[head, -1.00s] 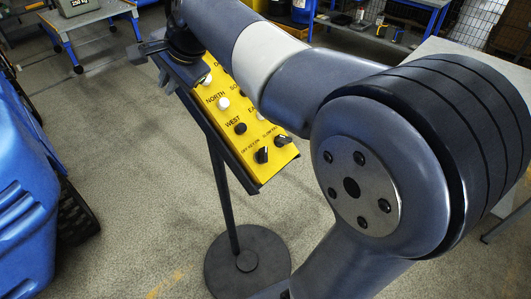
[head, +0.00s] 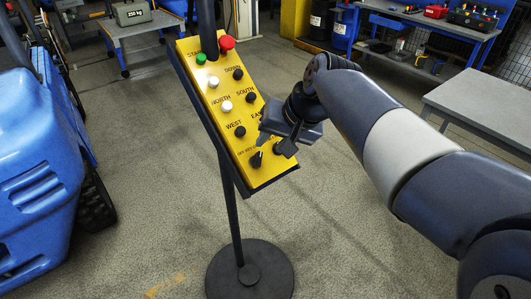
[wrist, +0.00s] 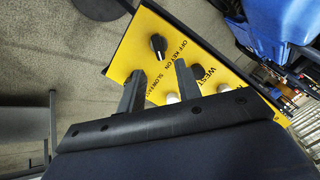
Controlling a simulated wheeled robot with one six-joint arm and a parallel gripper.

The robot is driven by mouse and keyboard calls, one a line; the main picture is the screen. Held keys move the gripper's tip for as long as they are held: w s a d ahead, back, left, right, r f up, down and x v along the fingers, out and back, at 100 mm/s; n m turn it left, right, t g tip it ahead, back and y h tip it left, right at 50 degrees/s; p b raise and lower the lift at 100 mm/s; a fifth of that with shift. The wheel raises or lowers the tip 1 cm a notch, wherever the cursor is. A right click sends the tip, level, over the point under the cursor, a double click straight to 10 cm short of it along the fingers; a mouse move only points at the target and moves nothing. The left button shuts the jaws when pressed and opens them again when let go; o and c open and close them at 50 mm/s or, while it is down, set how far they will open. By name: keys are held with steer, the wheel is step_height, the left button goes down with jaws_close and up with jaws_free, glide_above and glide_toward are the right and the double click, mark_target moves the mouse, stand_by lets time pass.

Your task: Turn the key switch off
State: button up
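The key switch (head: 256,160) is a black knob labelled OFF KEY ON at the lower left of the sloping yellow panel (head: 212,98). It also shows in the wrist view (wrist: 158,46), just beyond the fingertips and between their lines, with a small pale mark on it. I cannot tell which label it points to. My gripper (head: 264,140) is over the panel's lower end, close to the key switch; in the wrist view (wrist: 158,68) its two fingers are apart with nothing between them. The SLOW FAST knob (head: 286,148) beside it is partly hidden by my gripper.
A red button (head: 227,43), a green button (head: 201,58) and several black and white buttons sit higher on the panel. The panel stands on a post with a round base (head: 250,275). A blue machine (head: 40,170) is at left; a grey table (head: 480,105) is at right.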

mark_target(261, 154)
steer(key=x, duration=0.7)
steer(key=shift+f, duration=0.2)
steer(key=shift+c, duration=0.4)
steer(key=c, duration=0.6)
